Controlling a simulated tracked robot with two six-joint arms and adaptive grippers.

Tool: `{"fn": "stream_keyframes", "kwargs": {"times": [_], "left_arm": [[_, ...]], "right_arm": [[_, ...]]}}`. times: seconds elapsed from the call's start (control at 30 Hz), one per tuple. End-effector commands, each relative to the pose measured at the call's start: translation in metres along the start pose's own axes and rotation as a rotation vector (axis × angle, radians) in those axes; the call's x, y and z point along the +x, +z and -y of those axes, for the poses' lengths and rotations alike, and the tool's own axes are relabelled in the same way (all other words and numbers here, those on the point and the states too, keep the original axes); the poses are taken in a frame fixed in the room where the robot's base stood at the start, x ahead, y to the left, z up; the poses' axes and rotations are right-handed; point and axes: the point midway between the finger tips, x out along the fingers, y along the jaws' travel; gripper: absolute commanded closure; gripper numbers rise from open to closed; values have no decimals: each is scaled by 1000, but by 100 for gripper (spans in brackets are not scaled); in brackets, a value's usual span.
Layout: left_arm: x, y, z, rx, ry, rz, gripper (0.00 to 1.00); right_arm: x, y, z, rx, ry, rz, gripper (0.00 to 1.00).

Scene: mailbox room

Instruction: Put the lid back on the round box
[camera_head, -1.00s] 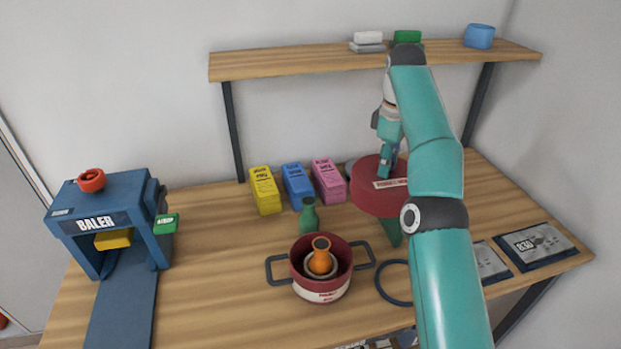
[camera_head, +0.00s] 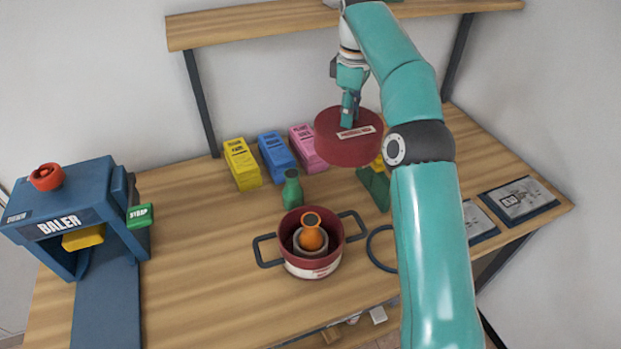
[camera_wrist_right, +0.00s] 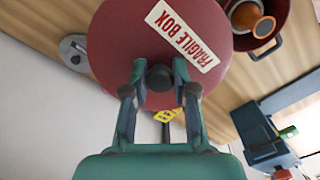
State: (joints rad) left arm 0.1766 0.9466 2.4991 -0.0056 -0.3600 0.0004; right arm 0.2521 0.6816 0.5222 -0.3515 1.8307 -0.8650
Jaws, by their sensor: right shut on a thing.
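The round box (camera_head: 294,267) is a red pot-like box with a pale label and two dark side handles. It stands open on the table, with an orange vase (camera_head: 312,236) inside a grey ring. Its lid (camera_head: 340,148) is a red disc labelled "FRAGILE BOX", held in the air behind and to the right of the box. My right gripper (camera_head: 348,118) is shut on the lid's dark knob; the right wrist view shows the knob (camera_wrist_right: 159,78) between the fingertips. The box also shows at that view's top right (camera_wrist_right: 284,14). My left gripper is not in view.
A green bottle (camera_head: 292,190) stands just behind the box. Yellow (camera_head: 242,165), blue (camera_head: 276,153) and pink (camera_head: 308,150) cartons stand behind it. A blue baler (camera_head: 85,215) is at left. A dark ring (camera_head: 372,250) lies right of the box. A shelf (camera_head: 230,27) spans above.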

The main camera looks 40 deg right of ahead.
Motion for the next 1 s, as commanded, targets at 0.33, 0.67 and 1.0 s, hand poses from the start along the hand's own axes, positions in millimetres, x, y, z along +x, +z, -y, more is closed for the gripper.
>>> {"fn": "stream_keyframes", "kwargs": {"times": [0.33,0.67,1.0], "left_arm": [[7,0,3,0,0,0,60],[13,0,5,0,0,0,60],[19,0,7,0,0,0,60]], "right_arm": [[0,-21,80,-239,3,0,100],[23,-9,172,-468,2,-3,100],[38,-1,194,-522,-1,-3,100]]}}
